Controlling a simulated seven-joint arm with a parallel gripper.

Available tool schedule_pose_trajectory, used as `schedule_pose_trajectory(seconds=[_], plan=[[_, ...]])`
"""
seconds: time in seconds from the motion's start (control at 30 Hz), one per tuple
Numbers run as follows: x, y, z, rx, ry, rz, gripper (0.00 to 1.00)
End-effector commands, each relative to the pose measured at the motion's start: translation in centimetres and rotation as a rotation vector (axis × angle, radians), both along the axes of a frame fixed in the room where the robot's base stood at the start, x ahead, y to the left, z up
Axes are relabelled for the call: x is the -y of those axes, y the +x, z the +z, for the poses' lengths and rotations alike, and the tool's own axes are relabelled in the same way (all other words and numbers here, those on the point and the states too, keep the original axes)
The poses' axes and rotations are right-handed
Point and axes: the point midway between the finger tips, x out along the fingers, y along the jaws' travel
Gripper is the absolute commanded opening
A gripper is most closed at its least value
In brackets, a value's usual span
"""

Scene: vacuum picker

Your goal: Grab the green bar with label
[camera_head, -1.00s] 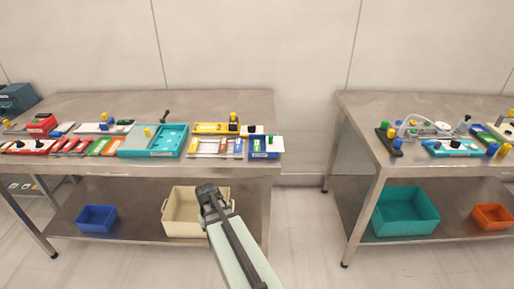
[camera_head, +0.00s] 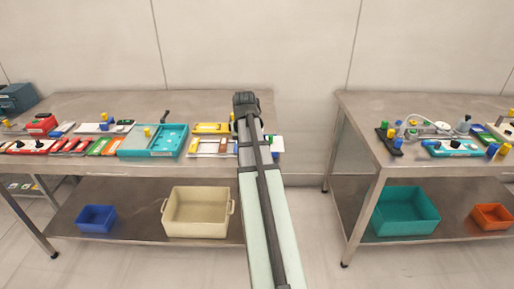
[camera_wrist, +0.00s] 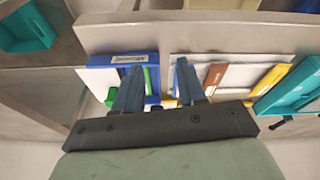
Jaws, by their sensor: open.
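In the wrist view, a green bar (camera_wrist: 148,80) is partly visible in a blue tray (camera_wrist: 97,60) that has a white label on its edge. My left finger hides part of the bar, and I cannot make out a label on it. My gripper (camera_wrist: 158,78) is open and empty above the tray, its fingers apart, the bar beside the left finger. In the head view, my gripper (camera_head: 246,100) is over the right end of the left table, and my arm hides most of the blue tray. Other green bars (camera_head: 97,147) lie farther left.
A teal tray (camera_head: 155,152) and a yellow piece (camera_head: 210,128) are also on the left table (camera_head: 100,103). A cream bin (camera_head: 197,228) stands on the lower shelf.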

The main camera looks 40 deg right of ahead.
Motion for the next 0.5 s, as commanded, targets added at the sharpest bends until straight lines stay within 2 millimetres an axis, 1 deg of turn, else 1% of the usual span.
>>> schedule_pose_trajectory(seconds=[0.03,0.1,0.23,0.3,0.37,0.47,0.5], plan=[[1.8,0.5,1.8,0.029,-0.015,-0.034,0.4],[3.3,0.7,3.7,0.063,-0.029,-0.074,0.4],[5.4,1.0,6.0,0.11,-0.047,-0.129,0.4],[5.9,1.0,6.5,0.123,-0.053,-0.143,0.4],[6.2,1.1,6.5,0.128,-0.054,-0.15,0.4],[6.5,1.3,5.8,0.131,-0.055,-0.153,0.4],[6.6,1.4,5.2,0.129,-0.054,-0.153,0.4]])
